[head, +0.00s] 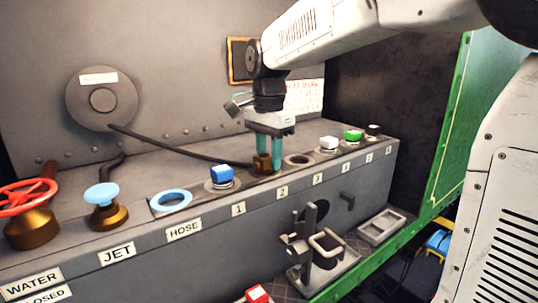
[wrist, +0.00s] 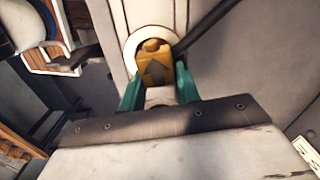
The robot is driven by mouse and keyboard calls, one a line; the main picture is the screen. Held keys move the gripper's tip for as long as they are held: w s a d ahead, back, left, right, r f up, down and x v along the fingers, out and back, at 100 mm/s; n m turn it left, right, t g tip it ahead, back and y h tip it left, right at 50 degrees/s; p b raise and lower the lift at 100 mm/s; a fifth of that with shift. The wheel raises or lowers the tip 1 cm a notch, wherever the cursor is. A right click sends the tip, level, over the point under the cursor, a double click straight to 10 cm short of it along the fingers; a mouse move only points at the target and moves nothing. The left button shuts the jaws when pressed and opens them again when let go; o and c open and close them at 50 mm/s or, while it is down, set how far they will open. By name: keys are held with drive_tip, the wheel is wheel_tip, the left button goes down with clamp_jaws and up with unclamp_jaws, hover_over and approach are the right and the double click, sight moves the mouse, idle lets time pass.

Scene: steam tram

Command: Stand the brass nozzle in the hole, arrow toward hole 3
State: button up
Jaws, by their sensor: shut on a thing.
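The brass nozzle (head: 262,164) is between the teal fingers of my gripper (head: 264,153), low over the console at label 2. In the wrist view my gripper (wrist: 159,92) is shut on the nozzle (wrist: 153,70). The nozzle's dark arrow points to the top of that view; I cannot tell which hole it faces. A pale ring (wrist: 132,47) shows around the nozzle's far end. I cannot tell whether the nozzle's foot is inside the hole or just above it. Hole 3 (head: 298,160) is open and empty, right of the nozzle.
A blue cap (head: 221,176) stands close left of the nozzle, at label 1. White (head: 329,143) and green (head: 353,135) caps stand to the right. A dark hose (head: 180,146) runs behind the nozzle. A grey bracket (head: 322,250) stands below the console front.

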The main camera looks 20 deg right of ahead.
drive_tip(key=shift+w+n, duration=0.15)
drive_tip(key=shift+n, duration=1.05)
drive_tip(key=shift+a, duration=0.1)
drive_tip(key=n, duration=0.4)
drive_tip(key=shift+w+a, duration=0.15)
drive_tip(key=shift+w, duration=0.05)
drive_tip(key=shift+n, duration=0.3)
drive_tip(key=n, duration=0.3)
drive_tip(key=shift+w+a, duration=0.1)
drive_tip(key=shift+a, duration=0.1)
drive_tip(key=shift+n, duration=0.4)
drive_tip(key=n, duration=0.3)
drive_tip(key=shift+a+n, duration=0.3)
